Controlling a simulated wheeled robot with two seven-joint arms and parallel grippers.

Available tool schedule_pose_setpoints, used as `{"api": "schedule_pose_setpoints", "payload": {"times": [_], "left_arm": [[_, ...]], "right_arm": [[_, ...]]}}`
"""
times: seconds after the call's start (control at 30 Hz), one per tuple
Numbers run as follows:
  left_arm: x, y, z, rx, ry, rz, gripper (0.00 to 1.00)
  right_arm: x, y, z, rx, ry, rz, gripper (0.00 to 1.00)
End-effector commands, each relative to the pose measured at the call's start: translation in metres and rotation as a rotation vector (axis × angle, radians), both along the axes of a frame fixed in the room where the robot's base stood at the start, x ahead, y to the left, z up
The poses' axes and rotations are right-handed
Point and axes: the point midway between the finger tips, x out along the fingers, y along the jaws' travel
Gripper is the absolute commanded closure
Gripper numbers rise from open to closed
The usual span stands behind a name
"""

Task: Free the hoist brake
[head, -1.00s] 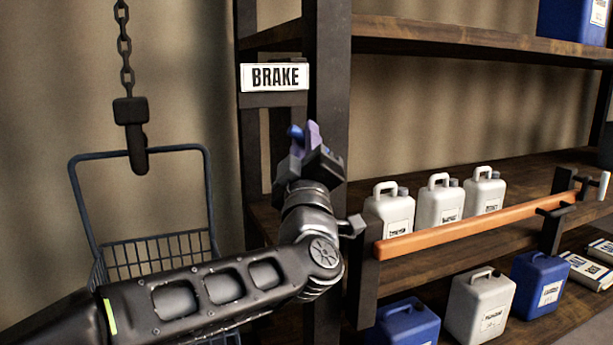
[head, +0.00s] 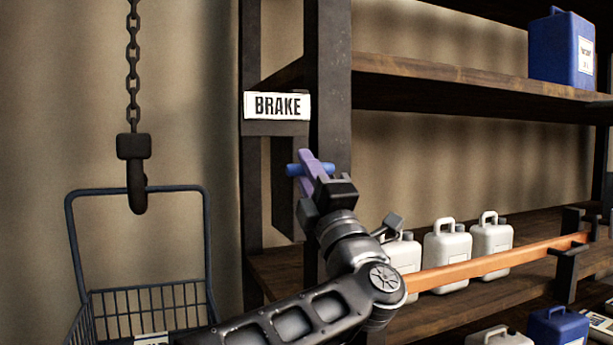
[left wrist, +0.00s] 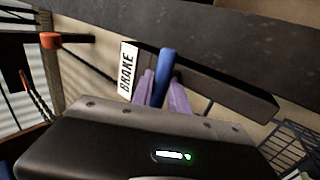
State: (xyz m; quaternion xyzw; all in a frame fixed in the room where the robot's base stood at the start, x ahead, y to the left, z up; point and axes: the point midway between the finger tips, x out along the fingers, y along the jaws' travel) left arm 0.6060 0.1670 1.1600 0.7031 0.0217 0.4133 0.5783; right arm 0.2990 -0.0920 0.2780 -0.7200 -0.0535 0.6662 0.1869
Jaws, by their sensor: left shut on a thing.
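A white BRAKE sign (head: 277,106) is fixed to the shelf frame; it also shows in the left wrist view (left wrist: 127,70). Below it a dark lever bar (head: 283,190) hangs with a blue grip (head: 295,170). The left wrist view shows the blue grip (left wrist: 167,64) between the purple fingers, in front of the dark bar (left wrist: 215,83). My left gripper (head: 311,168) is shut on the blue grip, and its fingers hide part of it. A hoist hook (head: 136,180) hangs on a chain over a blue wire basket (head: 150,300). My right gripper is out of view.
A long orange bar (head: 490,263) lies across brackets at the shelf front, right of my left forearm. White jugs (head: 447,244) stand behind it. Blue canisters stand on the upper (head: 561,48) and lower shelves (head: 558,326). A dark post (head: 328,80) stands close behind my gripper.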

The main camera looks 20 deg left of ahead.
Motion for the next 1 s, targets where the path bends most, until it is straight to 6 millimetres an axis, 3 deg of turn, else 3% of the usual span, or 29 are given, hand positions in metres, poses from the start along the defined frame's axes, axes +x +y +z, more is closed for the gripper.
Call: {"api": "schedule_pose_setpoints", "payload": {"times": [0.37,0.4,0.63,1.0], "left_arm": [[0.0004,0.0008,-0.0009,-0.006,-0.002,0.001,1.00],[0.0004,0.0008,-0.0009,-0.006,-0.002,0.001,0.77],[0.0002,0.0005,-0.0004,-0.005,-0.002,0.000,0.59],[-0.0034,-0.0029,-0.0035,-0.003,-0.002,-0.001,0.59]], "right_arm": [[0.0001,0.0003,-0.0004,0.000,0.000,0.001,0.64],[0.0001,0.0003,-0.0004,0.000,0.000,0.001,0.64],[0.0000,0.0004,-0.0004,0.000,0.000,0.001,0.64],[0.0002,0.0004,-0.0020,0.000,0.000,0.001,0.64]]}}
